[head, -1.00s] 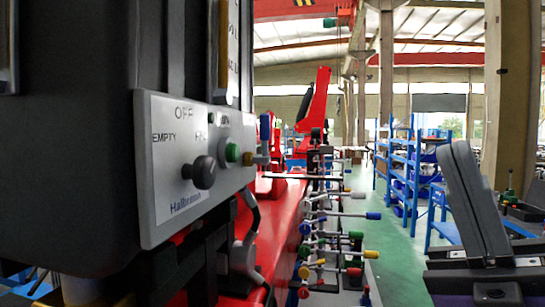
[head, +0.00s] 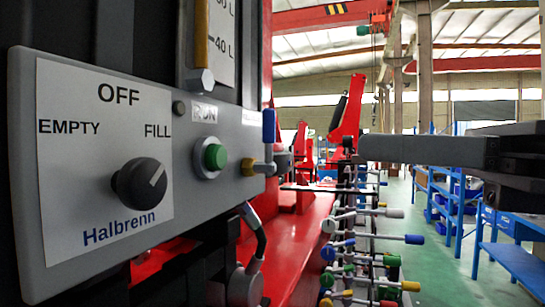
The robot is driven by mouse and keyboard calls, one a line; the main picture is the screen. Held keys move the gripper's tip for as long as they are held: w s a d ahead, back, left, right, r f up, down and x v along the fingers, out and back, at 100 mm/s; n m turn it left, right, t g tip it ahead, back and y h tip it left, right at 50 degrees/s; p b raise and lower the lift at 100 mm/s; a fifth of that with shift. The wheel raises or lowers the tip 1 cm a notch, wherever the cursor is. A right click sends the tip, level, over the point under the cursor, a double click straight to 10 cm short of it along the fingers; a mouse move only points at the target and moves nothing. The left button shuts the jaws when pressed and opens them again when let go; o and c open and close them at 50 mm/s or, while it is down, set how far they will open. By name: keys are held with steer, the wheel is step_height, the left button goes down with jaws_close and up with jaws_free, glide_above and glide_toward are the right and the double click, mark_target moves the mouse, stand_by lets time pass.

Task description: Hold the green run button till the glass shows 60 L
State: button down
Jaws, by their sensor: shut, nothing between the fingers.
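The green run button (head: 215,157) sits in a round collar on the grey control panel (head: 235,130), under the RUN label. The glass (head: 202,35) is above it, an amber column beside a scale marked 40 L. The column runs out of the top of the frame, so its upper end is hidden. My gripper (head: 364,148) is shut and empty, pointing left from the right side of the picture. It is apart from the button, with a clear gap in the picture.
A blue-handled valve (head: 269,135) stands out just right of the button. Several coloured levers (head: 375,240) rise in a stack below my gripper. A red crane part (head: 347,110) stands behind. Blue shelving (head: 445,195) is farther right, with green floor between.

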mark_target(221, 157)
steer(key=shift+w+d+f+h, duration=0.15)
steer(key=shift+f+h, duration=0.15)
steer(key=shift+f, duration=0.2)
steer(key=p+x, duration=0.3)
steer(key=x, duration=1.1)
